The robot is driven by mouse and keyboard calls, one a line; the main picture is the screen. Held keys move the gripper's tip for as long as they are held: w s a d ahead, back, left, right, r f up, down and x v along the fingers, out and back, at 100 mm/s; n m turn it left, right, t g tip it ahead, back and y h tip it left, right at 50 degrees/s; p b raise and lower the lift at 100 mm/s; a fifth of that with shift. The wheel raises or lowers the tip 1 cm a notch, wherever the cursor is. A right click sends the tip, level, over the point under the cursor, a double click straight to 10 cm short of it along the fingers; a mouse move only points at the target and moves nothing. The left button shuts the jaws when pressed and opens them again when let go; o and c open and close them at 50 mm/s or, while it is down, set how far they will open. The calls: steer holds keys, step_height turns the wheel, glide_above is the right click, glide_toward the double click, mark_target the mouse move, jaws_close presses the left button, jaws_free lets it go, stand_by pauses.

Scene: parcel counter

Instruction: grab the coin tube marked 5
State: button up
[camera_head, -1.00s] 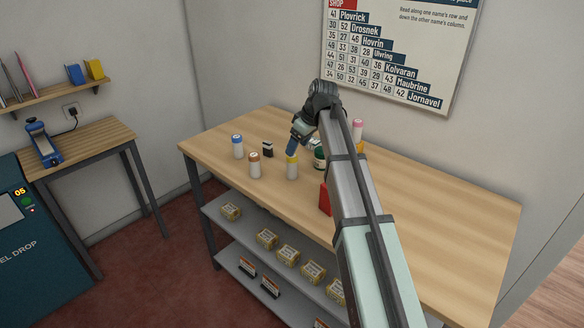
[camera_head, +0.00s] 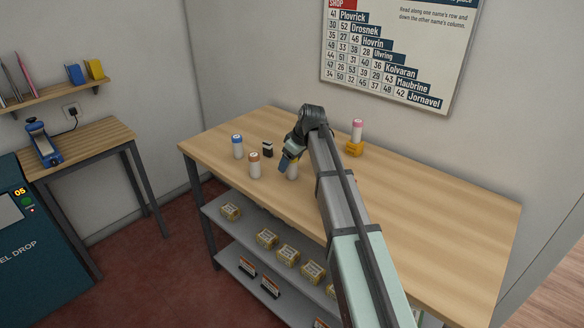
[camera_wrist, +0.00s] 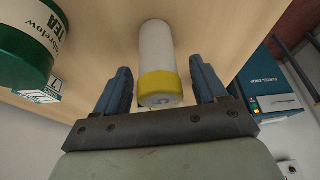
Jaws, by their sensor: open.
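In the wrist view a white coin tube with a yellow cap (camera_wrist: 156,50) stands between the two blue fingers of my gripper (camera_wrist: 161,68). The cap faces the camera and bears a dark mark that looks like a 5. The fingers are open, with a visible gap on each side of the tube. In the head view my gripper (camera_head: 287,164) is at this tube (camera_head: 293,172) and hides part of it. Other tubes stand on the counter: one with a blue cap (camera_head: 238,149) and one with a brown cap (camera_head: 255,168).
A small black object (camera_head: 268,149) stands behind the brown-capped tube. In the wrist view a green tea tin (camera_wrist: 22,42) and a small number card (camera_wrist: 40,88) are at the left. The counter's right part (camera_head: 440,210) is bare.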

steer(key=c, duration=1.2)
